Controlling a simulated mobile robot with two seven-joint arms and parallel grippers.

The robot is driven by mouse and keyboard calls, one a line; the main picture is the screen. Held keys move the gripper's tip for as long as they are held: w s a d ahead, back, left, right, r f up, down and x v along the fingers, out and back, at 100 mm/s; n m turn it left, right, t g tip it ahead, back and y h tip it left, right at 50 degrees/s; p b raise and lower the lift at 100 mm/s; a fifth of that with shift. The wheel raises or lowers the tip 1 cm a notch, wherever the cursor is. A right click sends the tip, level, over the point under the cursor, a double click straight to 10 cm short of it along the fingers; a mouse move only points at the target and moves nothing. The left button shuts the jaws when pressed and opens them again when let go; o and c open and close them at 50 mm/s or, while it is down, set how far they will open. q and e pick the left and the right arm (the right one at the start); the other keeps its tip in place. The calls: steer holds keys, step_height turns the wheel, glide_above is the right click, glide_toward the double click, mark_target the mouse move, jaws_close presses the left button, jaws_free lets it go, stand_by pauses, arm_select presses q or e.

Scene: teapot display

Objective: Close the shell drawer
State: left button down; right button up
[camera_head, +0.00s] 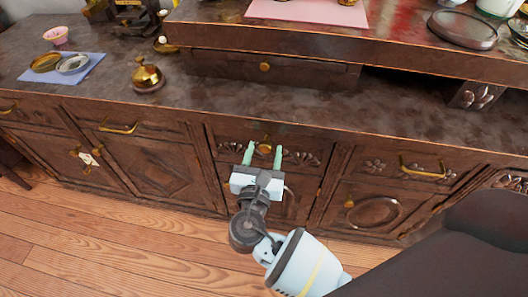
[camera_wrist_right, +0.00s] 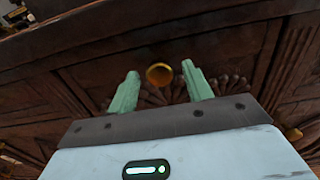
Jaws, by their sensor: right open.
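The shell drawer (camera_head: 303,157) is in the middle of the dark wooden cabinet in the head view, with carved shell fans on its front and a round brass knob (camera_head: 264,149). My right gripper (camera_head: 264,153) is in front of this drawer, its two green fingers apart, one on each side of the knob in the picture. In the right wrist view the knob (camera_wrist_right: 159,75) shows between the open fingertips, with fan carvings (camera_wrist_right: 232,84) on both sides. I cannot tell whether the fingers touch the front, or how far the drawer stands out. My left gripper is not in view.
Another drawer with a brass handle (camera_head: 423,171) is to the right, and one (camera_head: 118,127) to the left. A brass bell (camera_head: 146,75) stands on the counter (camera_head: 215,100) above. A raised shelf with a small drawer (camera_head: 270,68) is behind. The wooden floor (camera_head: 100,245) in front is clear.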

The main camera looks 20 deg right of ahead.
steer(key=p+v, duration=0.1)
steer(key=v, duration=0.6)
steer(key=shift+s+a, duration=0.25)
steer(key=shift+s, duration=0.05)
